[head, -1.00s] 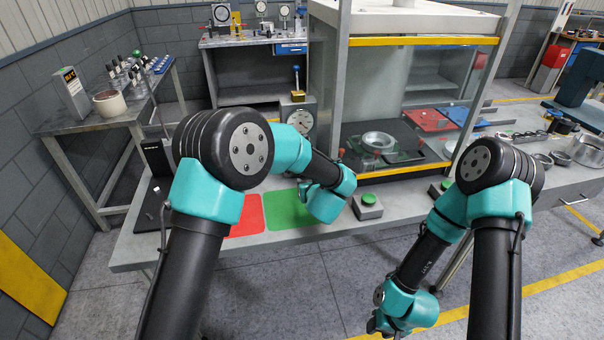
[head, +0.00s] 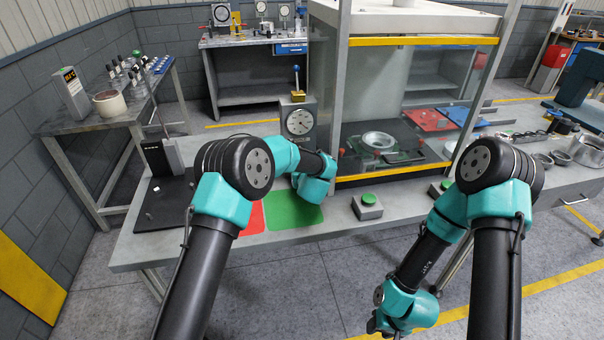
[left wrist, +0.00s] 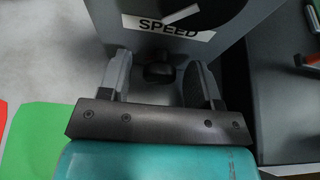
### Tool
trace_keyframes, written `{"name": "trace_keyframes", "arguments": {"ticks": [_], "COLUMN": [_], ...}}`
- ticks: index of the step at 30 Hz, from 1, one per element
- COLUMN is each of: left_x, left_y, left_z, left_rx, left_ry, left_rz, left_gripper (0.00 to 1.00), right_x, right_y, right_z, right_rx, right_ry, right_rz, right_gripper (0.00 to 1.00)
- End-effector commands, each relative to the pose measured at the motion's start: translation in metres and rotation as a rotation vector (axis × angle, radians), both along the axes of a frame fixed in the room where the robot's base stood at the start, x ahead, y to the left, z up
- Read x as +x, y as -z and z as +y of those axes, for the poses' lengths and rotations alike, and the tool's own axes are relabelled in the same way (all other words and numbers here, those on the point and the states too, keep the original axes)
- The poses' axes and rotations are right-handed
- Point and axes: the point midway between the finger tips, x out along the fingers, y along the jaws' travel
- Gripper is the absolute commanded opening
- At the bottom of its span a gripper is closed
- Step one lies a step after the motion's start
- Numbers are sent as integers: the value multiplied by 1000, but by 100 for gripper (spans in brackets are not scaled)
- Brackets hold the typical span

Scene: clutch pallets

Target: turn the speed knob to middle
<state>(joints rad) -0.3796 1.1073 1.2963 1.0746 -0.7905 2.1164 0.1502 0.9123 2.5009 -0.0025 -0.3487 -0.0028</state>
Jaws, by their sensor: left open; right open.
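In the left wrist view a dark knob (left wrist: 158,72) sticks out from a grey panel just below a white SPEED label (left wrist: 170,27). My left gripper (left wrist: 157,62) is open, with one finger on each side of the knob. I cannot tell whether the fingers touch it. The knob's setting is not readable. In the head view my left arm hides the left gripper and the knob, near a grey box with a round gauge (head: 299,121). My right gripper (head: 379,323) hangs low in front of the bench, open.
A green mat (head: 294,212) and a red mat (head: 253,219) lie on the bench front. A green button box (head: 367,206) stands to their right. A glass-fronted cabinet with a yellow lower edge (head: 392,172) stands beyond. A black stand (head: 162,157) is at left.

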Motion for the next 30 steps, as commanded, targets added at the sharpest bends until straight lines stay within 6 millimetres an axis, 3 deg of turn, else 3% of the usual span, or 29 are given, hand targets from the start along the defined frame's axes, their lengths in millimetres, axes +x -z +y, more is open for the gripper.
{"name": "trace_keyframes", "arguments": {"ticks": [5, 20, 30], "left_x": [0, -1, 0], "left_y": [0, 0, 0], "left_z": [0, 0, -1], "left_rx": [0, 0, 84], "left_ry": [0, 0, 0], "left_rz": [0, 1, 17], "left_gripper": [58, 11, 10], "right_x": [0, 0, 0], "right_y": [0, 0, 0], "right_z": [0, 0, 0], "right_rx": [0, 0, 0], "right_ry": [0, 0, 0], "right_rz": [0, 0, 0], "right_gripper": [43, 43, 43]}}
